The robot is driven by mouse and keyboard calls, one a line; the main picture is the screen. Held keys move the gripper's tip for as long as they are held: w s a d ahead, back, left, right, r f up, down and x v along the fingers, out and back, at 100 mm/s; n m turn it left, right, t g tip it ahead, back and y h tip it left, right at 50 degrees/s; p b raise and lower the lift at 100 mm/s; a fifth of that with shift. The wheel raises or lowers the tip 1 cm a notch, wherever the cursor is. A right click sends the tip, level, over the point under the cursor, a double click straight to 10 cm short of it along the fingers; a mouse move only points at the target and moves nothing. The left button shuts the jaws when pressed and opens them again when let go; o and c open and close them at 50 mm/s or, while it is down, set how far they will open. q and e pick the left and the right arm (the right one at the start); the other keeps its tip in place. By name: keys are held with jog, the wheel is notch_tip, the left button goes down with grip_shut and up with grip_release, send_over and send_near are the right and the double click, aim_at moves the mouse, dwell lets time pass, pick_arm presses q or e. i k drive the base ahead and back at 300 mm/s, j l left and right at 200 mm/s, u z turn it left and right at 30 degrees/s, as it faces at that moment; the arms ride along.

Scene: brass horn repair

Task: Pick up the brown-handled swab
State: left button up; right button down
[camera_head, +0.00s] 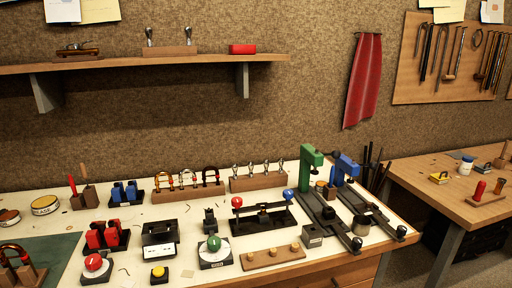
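Two thin handles rise from a dark block (86,199) at the back left of the white-topped bench (185,265). One handle is red (72,184) and the other is orange-brown (84,171). They are small here, and I cannot tell whether either is the brown-handled swab. Several dark upright sticks (371,170) stand at the back right of the bench, and their handle colours are unclear. Neither of my grippers is in view.
Green (311,160) and blue (345,168) presses stand at the bench's right. Horn parts on wooden blocks (188,192), a black balance-like stand (262,221) and red and green button bases crowd the middle. A shelf (150,63) hangs above. A second table (440,190) stands right.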

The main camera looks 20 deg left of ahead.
aim_at(82, 167)
jog(key=u, duration=0.85)
jog(key=i+j+u, duration=0.65)
jog(key=i+u, duration=0.2)
jog(key=k, duration=0.05)
